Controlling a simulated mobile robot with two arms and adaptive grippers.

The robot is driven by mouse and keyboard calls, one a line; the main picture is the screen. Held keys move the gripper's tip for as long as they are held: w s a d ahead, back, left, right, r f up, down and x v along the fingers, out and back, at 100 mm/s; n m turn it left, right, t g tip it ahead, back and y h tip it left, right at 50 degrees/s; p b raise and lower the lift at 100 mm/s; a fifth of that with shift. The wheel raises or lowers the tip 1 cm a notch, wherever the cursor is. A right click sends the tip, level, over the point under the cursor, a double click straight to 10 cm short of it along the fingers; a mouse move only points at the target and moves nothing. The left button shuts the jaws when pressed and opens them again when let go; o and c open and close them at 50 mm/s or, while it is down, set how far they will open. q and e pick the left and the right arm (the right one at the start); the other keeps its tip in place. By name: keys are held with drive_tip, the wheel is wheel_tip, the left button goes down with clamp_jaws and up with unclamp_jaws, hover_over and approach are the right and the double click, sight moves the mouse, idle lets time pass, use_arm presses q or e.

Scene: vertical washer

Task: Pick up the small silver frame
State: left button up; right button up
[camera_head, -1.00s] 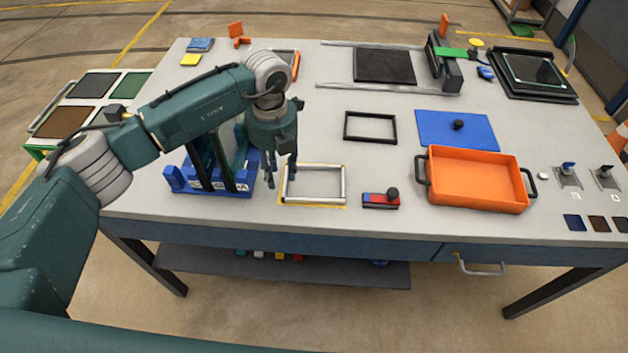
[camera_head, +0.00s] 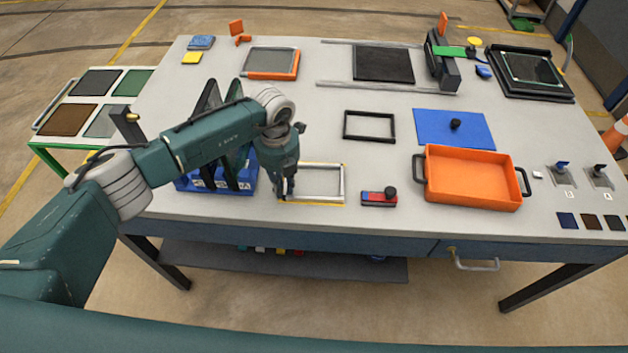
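The small silver frame (camera_head: 342,184) lies on the table inside a yellow outline, near the front edge and left of the middle. My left gripper (camera_head: 285,190) points down at the frame's left side. Its fingers look close together and overlap that side, partly hiding it. I cannot tell whether they are closed on it. The frame looks flat on the table. My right gripper is not in view.
A blue rack (camera_head: 205,183) with upright dark panels stands just left of my gripper. A red and blue block with a black knob (camera_head: 379,199) lies right of the frame. A black frame (camera_head: 369,127) lies behind it, and an orange tray (camera_head: 472,178) is farther right.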

use_arm(q)
clamp_jaws()
drive_tip(key=shift+w+r, duration=0.1)
drive_tip(key=shift+r, duration=0.5)
wheel_tip(320, 180, up, 19)
drive_tip(key=b, duration=0.5)
drive_tip(key=shift+f, duration=0.15)
